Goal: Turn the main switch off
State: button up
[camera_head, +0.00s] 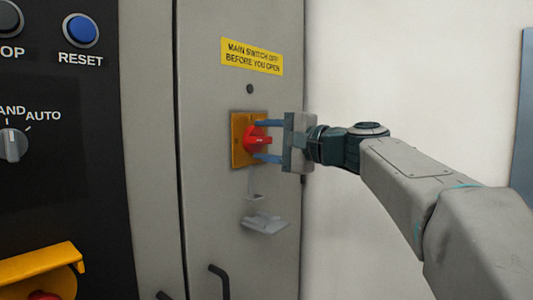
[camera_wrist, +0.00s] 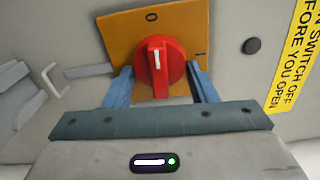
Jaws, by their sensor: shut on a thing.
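The main switch is a red rotary knob (camera_wrist: 158,80) on a yellow-orange plate (camera_wrist: 185,20), which also shows on the grey cabinet door in the head view (camera_head: 237,124). In the wrist view the plate carries an O mark at its top and an I mark at its right. The white line on the knob points at the O. In the head view the knob's (camera_head: 258,139) handle lies about level. My gripper (camera_head: 268,140) reaches in from the right, its blue fingers on either side of the knob, shut on it. Finger contact is partly hidden.
A yellow warning label (camera_head: 252,56) is above the switch. A hasp-like metal fitting (camera_head: 263,222) and a black handle (camera_head: 220,281) are below it. A black panel at the left has a blue RESET button (camera_head: 81,29) and a selector (camera_head: 13,145).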

jog(key=shift+n, duration=0.4)
jog(key=o, duration=1)
jog(key=v, duration=1.3)
jog(key=shift+s+d, duration=0.25)
